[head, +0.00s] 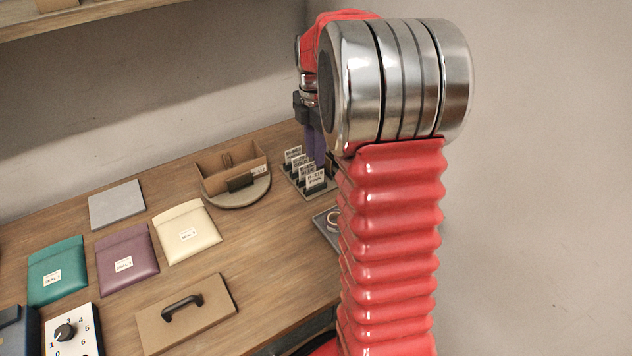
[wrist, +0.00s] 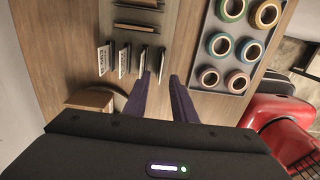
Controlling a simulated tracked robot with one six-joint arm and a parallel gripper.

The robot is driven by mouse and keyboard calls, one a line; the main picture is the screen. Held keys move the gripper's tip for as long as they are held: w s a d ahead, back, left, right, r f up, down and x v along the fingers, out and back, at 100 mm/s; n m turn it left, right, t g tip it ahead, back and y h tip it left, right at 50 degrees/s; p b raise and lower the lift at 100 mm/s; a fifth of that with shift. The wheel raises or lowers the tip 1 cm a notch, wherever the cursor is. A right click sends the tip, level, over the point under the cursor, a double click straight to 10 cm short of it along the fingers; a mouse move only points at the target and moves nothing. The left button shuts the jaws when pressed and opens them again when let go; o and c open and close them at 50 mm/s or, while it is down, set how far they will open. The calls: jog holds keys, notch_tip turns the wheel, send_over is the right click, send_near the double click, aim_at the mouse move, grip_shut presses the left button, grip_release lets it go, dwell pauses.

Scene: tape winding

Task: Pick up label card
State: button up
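Several white label cards stand in a row in a dark rack; in the head view the nearest card (head: 315,179) is at the front of the row. In the wrist view the cards stand edge-on, with the rightmost card (wrist: 161,61) just beyond my fingertips. My gripper (wrist: 161,78) is open, with a clear gap between its two purple fingers and nothing held. Its fingers point down at the rack, roughly lined up with that card. I cannot tell whether they reach around it. In the head view my arm hides part of the gripper.
A grey tray of tape rolls (wrist: 222,73) lies right of the rack in the wrist view. A brown box (head: 215,182) on a round base stands left of the rack. Teal (head: 57,262), purple (head: 126,252) and cream (head: 186,245) pouches and a handled board (head: 213,314) lie further left.

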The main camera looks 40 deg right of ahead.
aim_at(315, 173)
jog(key=shift+f, duration=1.3)
jog(key=shift+s+a+f, duration=0.1)
jog(key=shift+f, duration=2.5)
jog(key=shift+c, duration=0.3)
grip_shut()
